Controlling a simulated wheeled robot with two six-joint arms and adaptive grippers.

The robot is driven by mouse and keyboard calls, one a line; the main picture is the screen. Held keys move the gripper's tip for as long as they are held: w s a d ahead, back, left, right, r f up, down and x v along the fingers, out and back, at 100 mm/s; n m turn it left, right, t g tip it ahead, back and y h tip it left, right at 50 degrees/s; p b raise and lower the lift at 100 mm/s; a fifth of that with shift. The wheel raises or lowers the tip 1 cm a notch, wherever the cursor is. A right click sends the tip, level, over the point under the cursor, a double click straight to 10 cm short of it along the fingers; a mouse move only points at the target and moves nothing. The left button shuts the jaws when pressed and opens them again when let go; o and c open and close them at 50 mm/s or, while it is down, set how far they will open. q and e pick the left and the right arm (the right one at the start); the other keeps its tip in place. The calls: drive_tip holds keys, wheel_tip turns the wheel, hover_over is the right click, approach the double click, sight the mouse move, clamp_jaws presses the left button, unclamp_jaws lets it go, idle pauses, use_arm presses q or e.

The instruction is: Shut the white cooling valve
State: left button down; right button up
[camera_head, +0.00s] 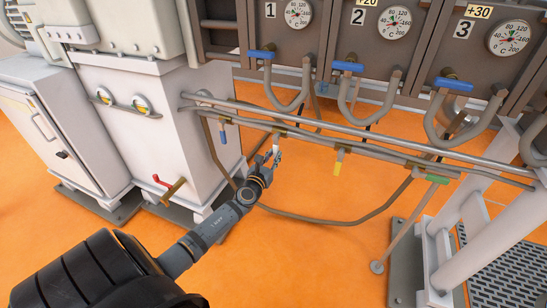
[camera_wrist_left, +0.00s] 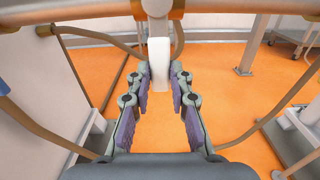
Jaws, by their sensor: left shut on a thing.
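The white cooling valve handle (camera_head: 276,143) hangs down from the lower horizontal pipe in the head view. In the left wrist view the white handle (camera_wrist_left: 158,64) points down from the pipe, between the fingertips. My left gripper (camera_head: 272,157) is at the lower part of this handle and is shut on it. Its two purple-padded fingers show in the left wrist view (camera_wrist_left: 160,82), one on each side of the handle. The fingertips partly hide the handle's lower end in the head view. My right gripper is not in view.
Along the same pipe, a blue handle (camera_head: 222,133) and a yellow handle (camera_head: 339,163) hang down, and a green handle (camera_head: 437,179) lies roughly along the pipe. A red-handled tap (camera_head: 164,182) sticks out from the white cabinet (camera_head: 140,135). A hose (camera_head: 330,220) loops below. Orange floor is open underneath.

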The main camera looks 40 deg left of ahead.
use_arm(q)
drive_tip(key=c, duration=1.2)
unclamp_jaws()
drive_tip(key=shift+a, duration=0.1)
drive_tip(key=v, duration=1.2)
